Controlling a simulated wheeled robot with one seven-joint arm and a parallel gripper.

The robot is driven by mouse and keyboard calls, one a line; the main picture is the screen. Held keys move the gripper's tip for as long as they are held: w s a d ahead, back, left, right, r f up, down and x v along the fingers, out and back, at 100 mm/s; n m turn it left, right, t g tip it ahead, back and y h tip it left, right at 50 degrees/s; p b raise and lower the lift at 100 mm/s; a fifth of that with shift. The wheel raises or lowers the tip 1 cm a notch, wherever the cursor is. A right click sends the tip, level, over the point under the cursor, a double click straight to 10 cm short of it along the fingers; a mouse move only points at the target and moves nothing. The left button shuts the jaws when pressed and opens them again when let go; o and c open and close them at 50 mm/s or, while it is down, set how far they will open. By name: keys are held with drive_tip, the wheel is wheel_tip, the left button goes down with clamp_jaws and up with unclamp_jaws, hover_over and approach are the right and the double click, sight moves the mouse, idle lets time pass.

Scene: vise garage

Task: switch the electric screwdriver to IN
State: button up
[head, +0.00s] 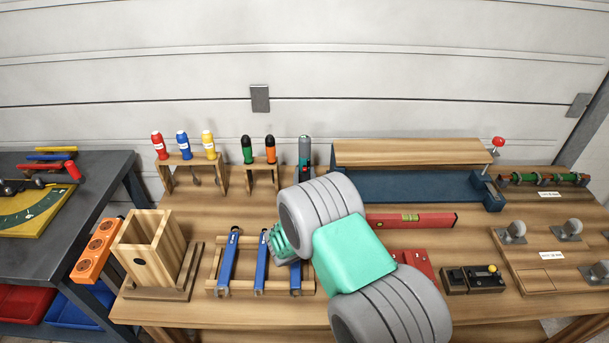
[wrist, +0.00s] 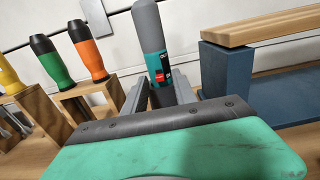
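The electric screwdriver (head: 304,152) stands upright at the back of the bench, to the right of the orange-handled screwdriver. It has a grey upper body and a teal section with a small red patch. It also shows in the wrist view (wrist: 149,30), straight ahead at top middle. My gripper (wrist: 160,92) is open, its two grey fingers apart with the screwdriver's dark lower end showing between them. I see no contact; the screwdriver seems to be beyond the fingertips. In the head view my arm hides most of the gripper. I cannot read the switch setting.
Green (head: 247,149) and orange (head: 270,149) screwdrivers stand in a wooden rack to its left. Wrenches (head: 229,256) lie in front, with a red level (head: 428,219) to the right.

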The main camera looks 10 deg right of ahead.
drive_tip(key=s+a+b, duration=0.1)
drive_tip(key=s+b, duration=0.1)
drive_tip(key=s, duration=0.5)
drive_tip(key=shift+s+a, duration=0.25)
drive_tip(key=shift+s, duration=0.05)
